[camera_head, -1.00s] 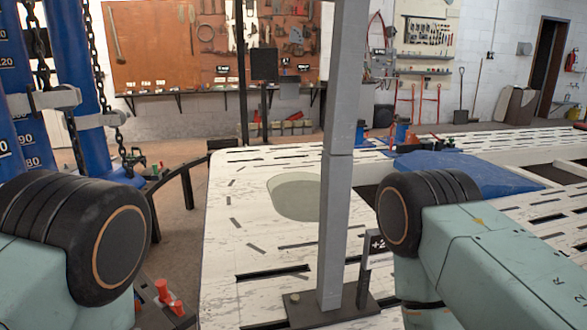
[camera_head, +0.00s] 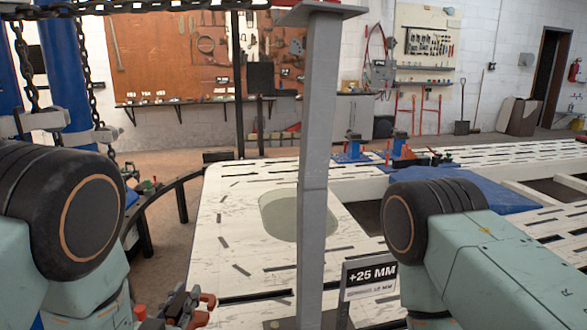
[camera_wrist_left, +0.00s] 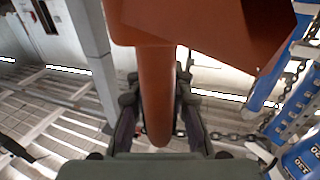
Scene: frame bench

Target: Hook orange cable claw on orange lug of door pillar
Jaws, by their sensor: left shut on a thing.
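The orange cable claw (camera_wrist_left: 155,85) fills the middle of the left wrist view, close to the camera. My left gripper (camera_wrist_left: 157,128) is shut on its rounded shaft. In the head view my left gripper (camera_head: 182,310) shows at the bottom edge, left of the pillar, with an orange part of the claw (camera_head: 205,300) at it. The grey door pillar (camera_head: 313,150) stands upright in the middle, with a flat plate on top. It also shows in the left wrist view (camera_wrist_left: 92,50). I cannot make out an orange lug on it. My right gripper is out of view.
A white slotted bench (camera_head: 225,215) lies behind the pillar. A "+25 MM" sign (camera_head: 370,275) stands just right of the pillar. Blue columns with chains (camera_head: 75,85) stand at the left, and a chain (camera_head: 130,12) crosses the top.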

